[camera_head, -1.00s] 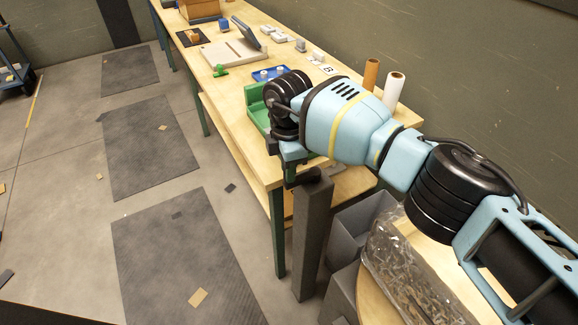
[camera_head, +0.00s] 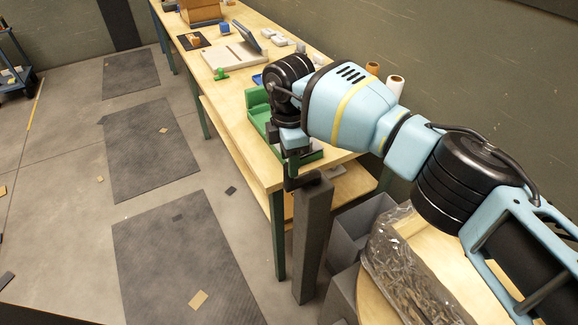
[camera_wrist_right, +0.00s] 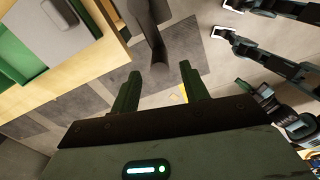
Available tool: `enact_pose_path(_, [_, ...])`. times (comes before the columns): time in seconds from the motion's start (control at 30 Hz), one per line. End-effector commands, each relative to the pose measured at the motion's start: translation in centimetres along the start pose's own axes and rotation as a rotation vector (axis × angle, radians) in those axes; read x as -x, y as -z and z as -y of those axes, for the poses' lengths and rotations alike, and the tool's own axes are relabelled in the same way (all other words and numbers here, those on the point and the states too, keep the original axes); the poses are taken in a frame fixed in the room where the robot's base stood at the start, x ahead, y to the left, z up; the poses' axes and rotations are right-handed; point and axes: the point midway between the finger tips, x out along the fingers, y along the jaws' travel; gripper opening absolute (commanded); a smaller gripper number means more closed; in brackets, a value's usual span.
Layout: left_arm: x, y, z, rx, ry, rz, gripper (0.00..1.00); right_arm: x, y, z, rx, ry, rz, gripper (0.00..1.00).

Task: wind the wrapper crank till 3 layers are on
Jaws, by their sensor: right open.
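My right gripper (camera_head: 292,182) points down beside the near end of the workbench, close to the top of a dark grey post (camera_head: 313,235). In the right wrist view its two green fingers (camera_wrist_right: 158,84) are apart with nothing between them. The post (camera_wrist_right: 150,20) shows there beyond the fingertips, apart from them. A green tray or frame (camera_head: 257,112) sits on the bench end, partly hidden by my wrist. It also shows in the wrist view (camera_wrist_right: 14,55), with a grey block (camera_wrist_right: 55,22) over it. I cannot clearly make out the crank or wrapper layers. My left gripper is not recognisable.
The wooden bench (camera_head: 229,105) carries a pale board (camera_head: 232,56) and two rolls (camera_head: 394,86) at its wall side. Grey bins (camera_head: 352,228) and a clear bag of shreds (camera_head: 400,262) stand right of the post. Dark mats (camera_head: 180,255) lie on open floor at left.

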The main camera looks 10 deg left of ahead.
Motion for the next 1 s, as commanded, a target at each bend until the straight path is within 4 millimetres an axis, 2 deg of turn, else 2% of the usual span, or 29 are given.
enact_pose_path(0.03, [0.0, 0.2, 0.0, 0.000, 0.000, -0.003, 0.00, 1.0, 0.0, -0.1, 0.000, -0.004, 0.001, 0.45])
enact_pose_path(0.2, [0.1, 0.3, 0.0, -0.001, 0.001, -0.005, 0.00, 3.1, -0.1, 0.0, -0.001, -0.003, 0.001, 0.45])
enact_pose_path(0.4, [0.1, 0.3, 0.1, -0.002, 0.001, -0.005, 0.00, 4.0, -0.1, 0.0, -0.001, 0.000, 0.000, 0.45])
enact_pose_path(0.87, [0.1, 0.2, 0.1, -0.005, 0.001, -0.003, 0.00, 3.7, 0.2, 0.1, 0.006, 0.002, -0.010, 0.45])
enact_pose_path(0.97, [0.1, 0.2, 0.1, -0.005, 0.001, -0.004, 0.00, 2.3, 1.7, 0.6, 0.049, 0.014, -0.082, 0.45])
enact_pose_path(1.0, [0.1, 0.2, 0.1, -0.006, 0.001, -0.004, 0.00, 1.4, 2.8, 1.0, 0.080, 0.019, -0.138, 0.45])
